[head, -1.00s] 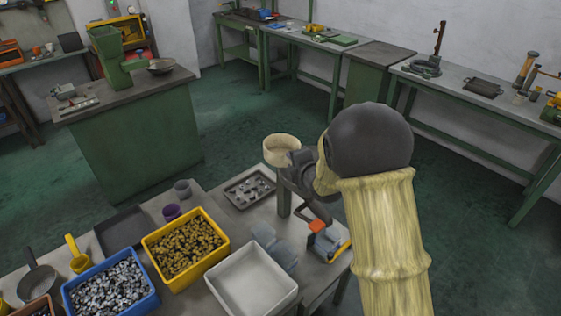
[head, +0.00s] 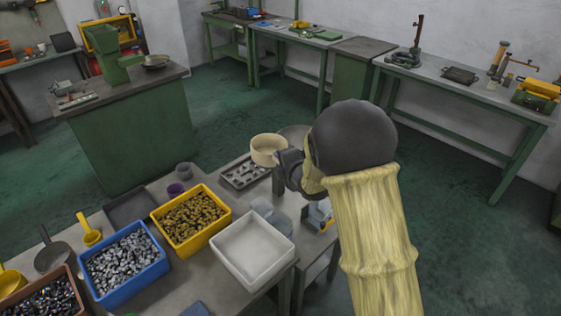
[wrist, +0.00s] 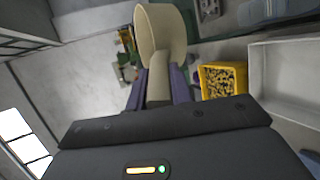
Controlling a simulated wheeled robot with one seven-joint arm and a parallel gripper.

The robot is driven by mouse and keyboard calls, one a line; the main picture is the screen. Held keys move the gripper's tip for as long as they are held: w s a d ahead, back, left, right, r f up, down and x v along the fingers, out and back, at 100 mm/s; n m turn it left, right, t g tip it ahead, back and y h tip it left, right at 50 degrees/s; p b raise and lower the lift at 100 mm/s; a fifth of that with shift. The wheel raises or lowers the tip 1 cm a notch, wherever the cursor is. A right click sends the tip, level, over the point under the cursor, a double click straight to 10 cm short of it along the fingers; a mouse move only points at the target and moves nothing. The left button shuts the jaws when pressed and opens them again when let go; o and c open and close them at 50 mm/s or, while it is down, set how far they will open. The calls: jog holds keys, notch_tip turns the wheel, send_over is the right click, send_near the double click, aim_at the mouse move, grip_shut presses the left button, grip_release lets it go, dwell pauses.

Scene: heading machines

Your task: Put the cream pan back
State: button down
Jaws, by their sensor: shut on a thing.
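The cream pan (head: 268,150) is a round, shallow-walled pan held up over the far edge of the workbench (head: 213,290) in the head view. My gripper (head: 288,167) is beside it on its right, shut on its handle. In the wrist view the pan (wrist: 163,32) stands out beyond my gripper (wrist: 158,90), with the cream handle between the two fingers. The inside of the pan faces the wrist camera partly, and no contents show. My arm hides part of the bench behind it.
On the bench are a blue bin (head: 125,262) of metal pieces, a yellow bin (head: 190,222) of brass pieces, an empty white bin (head: 252,248) and a grey tray (head: 247,172). A grey round dish (head: 293,136) shows behind my gripper. Green floor (head: 240,100) lies clear beyond.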

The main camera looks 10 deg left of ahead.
jog(key=s+d+f+m+t+h, duration=0.1)
jog(key=s+d+f+m+h, duration=0.2)
jog(key=d+f, duration=0.9)
jog(key=s+d+f+m+t+h, duration=0.1)
jog(key=s+d+f+m+h, duration=0.2)
jog(key=d+f, duration=0.9)
notch_tip(320, 180, down, 6)
jog(key=shift+s+d+r+m+h, duration=0.3)
jog(key=shift+s+h, duration=0.3)
jog(key=shift+s, duration=0.15)
jog(key=shift+a, duration=0.1)
